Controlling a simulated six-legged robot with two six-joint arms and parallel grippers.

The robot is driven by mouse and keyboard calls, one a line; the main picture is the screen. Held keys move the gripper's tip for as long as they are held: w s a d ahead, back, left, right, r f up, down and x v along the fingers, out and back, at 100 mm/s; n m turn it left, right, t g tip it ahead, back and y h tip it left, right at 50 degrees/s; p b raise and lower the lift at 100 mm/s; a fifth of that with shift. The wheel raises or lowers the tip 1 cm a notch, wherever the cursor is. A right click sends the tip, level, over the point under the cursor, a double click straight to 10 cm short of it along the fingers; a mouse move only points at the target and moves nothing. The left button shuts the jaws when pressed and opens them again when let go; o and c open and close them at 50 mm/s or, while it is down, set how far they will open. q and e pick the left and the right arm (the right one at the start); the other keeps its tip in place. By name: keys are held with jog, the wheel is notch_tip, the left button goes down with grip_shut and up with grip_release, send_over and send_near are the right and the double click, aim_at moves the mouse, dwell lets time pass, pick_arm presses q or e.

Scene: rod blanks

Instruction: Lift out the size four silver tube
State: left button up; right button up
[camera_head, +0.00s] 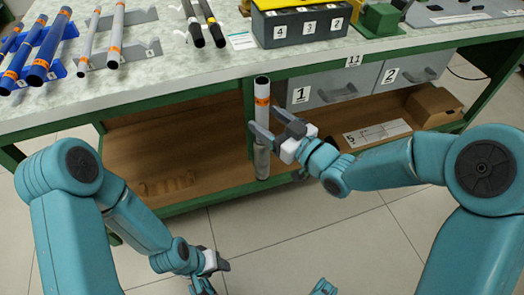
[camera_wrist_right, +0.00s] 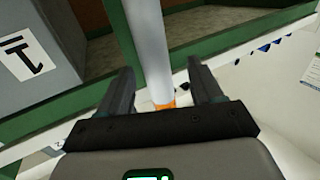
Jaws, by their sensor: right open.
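A silver tube (camera_head: 262,160) with an orange band stands upright in front of the bench, its lower end by the green front edge of the lower shelf. What holds it up is not clear. My right gripper (camera_head: 271,127) is open at the tube's middle, just below the orange band. In the right wrist view the tube (camera_wrist_right: 150,40) passes between the two open fingers (camera_wrist_right: 160,90), with space on both sides. No size mark on the tube is readable. My left gripper (camera_head: 212,264) is low over the floor, away from the tube; its jaw opening is unclear.
On the bench top (camera_head: 200,70) lie blue tubes (camera_head: 47,50), thinner silver tubes (camera_head: 115,35) and dark rods (camera_head: 213,25). Grey drawers (camera_head: 325,88) marked 1 and 2 hang right of the tube. A cardboard box (camera_head: 433,105) sits on the lower shelf (camera_head: 130,150).

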aim_at(257, 109)
jog(key=b+x, duration=0.1)
jog(key=x, duration=0.3)
jog(key=shift+w+r, duration=0.15)
jog(key=shift+w, duration=0.05)
jog(key=shift+w+a+r, duration=0.1)
jog(key=shift+w, duration=0.15)
jog(key=c, duration=0.8)
jog(key=shift+r, duration=0.1)
notch_tip(257, 109, up, 22)
jog(key=p, duration=0.9)
jog(key=shift+f, duration=0.25)
